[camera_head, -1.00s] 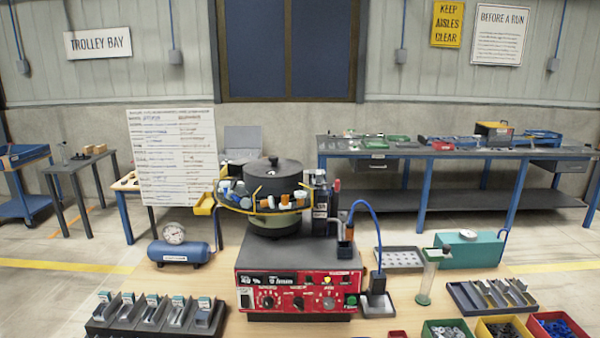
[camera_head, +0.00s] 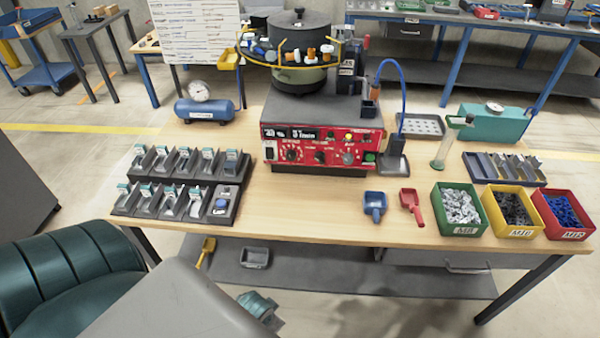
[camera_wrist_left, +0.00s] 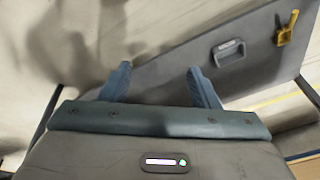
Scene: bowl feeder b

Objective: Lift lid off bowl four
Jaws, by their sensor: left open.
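A bowl feeder (camera_head: 298,77) stands on a red-fronted control unit at the back middle of the bench in the head view. A dark round lid (camera_head: 303,38) with a small knob on top sits on its bowl. Small bottles and parts line the rim track around it. I cannot make out a number four on it. My left gripper (camera_wrist_left: 159,68) is open and empty in the left wrist view. It is low, by the lower shelf, far below the lid and not touching it. My right gripper is not in view.
The wooden bench (camera_head: 300,209) has clear room in front of the feeder. A slotted rack (camera_head: 223,203) stands left, scoops and part bins (camera_head: 455,229) right. A blue air tank (camera_head: 207,110) is behind the rack. Below is a shelf (camera_head: 330,272) with a grey tray (camera_head: 255,258) and yellow scoop (camera_head: 205,252).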

